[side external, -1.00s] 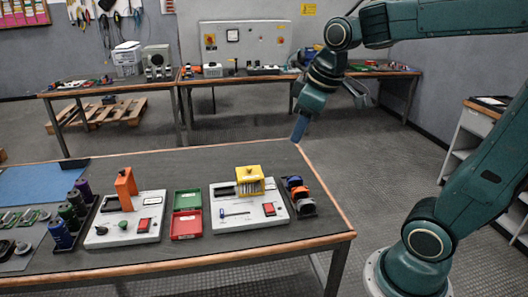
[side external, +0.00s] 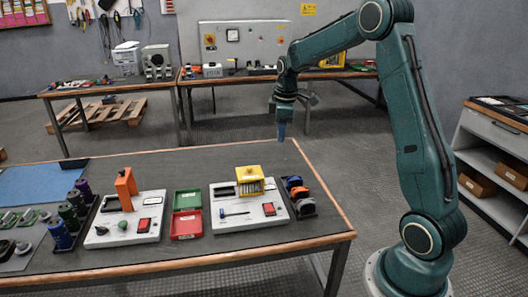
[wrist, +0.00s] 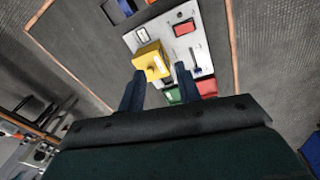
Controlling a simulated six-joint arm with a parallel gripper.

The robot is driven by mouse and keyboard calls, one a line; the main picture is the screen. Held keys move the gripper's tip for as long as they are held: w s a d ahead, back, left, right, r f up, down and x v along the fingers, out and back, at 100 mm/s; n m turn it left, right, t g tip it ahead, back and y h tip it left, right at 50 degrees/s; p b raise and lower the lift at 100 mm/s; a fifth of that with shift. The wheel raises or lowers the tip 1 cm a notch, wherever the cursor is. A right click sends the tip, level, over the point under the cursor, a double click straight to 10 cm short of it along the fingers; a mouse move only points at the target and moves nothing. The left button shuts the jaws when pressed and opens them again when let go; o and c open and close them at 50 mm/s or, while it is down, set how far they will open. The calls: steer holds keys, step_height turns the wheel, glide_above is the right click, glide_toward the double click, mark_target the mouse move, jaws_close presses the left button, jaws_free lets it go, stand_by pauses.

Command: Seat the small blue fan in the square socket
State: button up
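A white panel (side external: 262,218) left of the rack carries a yellow block, a red switch and dark openings. I cannot tell for sure which opening is the square socket. My gripper (side external: 282,130) hangs fingers down, high above the bench's back right corner. In the wrist view its fingers (wrist: 159,68) are apart with nothing between them.
A yellow block (side external: 250,181) stands up from the right panel. A second white panel (side external: 100,236) with a tall orange lever (side external: 125,189) lies left. Green (side external: 187,199) and red (side external: 186,225) trays lie between the panels. The bench's back right is clear.

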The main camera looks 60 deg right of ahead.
steer(key=w+d+f+n+g, duration=0.1)
steer(key=d+f, duration=0.7)
steer(key=f, duration=0.1)
steer(key=n, duration=0.2)
glide_above(295, 178)
steer(key=shift+y, duration=0.4)
step_height(295, 178, down, 7)
steer(key=shift+f, duration=0.2)
steer(key=shift+f, duration=0.15)
steer(key=shift+f, duration=4.35)
steer(key=shift+c, duration=0.4)
steer(key=c, duration=0.6)
steer(key=shift+r, duration=0.25)
